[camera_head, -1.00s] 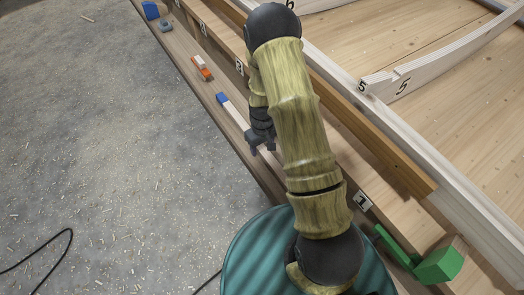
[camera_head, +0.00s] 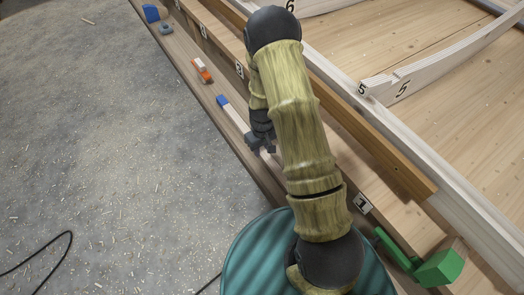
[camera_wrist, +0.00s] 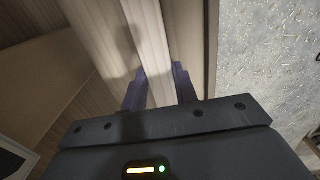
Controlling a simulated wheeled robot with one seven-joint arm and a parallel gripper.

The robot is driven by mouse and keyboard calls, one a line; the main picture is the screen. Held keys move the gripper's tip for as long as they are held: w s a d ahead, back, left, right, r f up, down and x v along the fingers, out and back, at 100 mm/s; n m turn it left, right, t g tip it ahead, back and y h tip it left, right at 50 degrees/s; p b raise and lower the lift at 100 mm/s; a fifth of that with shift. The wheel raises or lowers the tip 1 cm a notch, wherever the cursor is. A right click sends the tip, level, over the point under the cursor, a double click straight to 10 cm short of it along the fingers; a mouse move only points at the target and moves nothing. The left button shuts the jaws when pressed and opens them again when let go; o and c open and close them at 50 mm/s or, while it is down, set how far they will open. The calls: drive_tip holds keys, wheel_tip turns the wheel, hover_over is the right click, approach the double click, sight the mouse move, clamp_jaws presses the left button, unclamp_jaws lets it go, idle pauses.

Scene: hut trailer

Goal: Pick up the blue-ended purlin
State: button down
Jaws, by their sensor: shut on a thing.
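The blue-ended purlin (camera_head: 231,112) is a pale wooden bar with a blue tip at its far end. It lies along the brown ledge, and its near part is hidden behind my arm and gripper. My gripper (camera_head: 260,147) is at the purlin, pointing down. In the wrist view my gripper (camera_wrist: 161,88) has its two dark fingers on either side of the pale purlin (camera_wrist: 152,45), shut on it. Whether the purlin is lifted off the ledge cannot be told.
An orange tool (camera_head: 202,70), a grey round thing (camera_head: 166,28) and a blue block (camera_head: 151,12) lie farther along the ledge (camera_head: 185,50). A green clamp (camera_head: 438,267) sits at lower right. A notched board marked 5 (camera_head: 440,60) lies on the deck. The floor at left is mostly clear.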

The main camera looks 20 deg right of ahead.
wheel_tip(320, 180, up, 10)
drive_tip(key=p, duration=0.2)
idle(1.4)
wheel_tip(320, 180, up, 6)
drive_tip(key=p, duration=0.6)
hover_over(262, 150)
drive_tip(key=shift+s, duration=0.1)
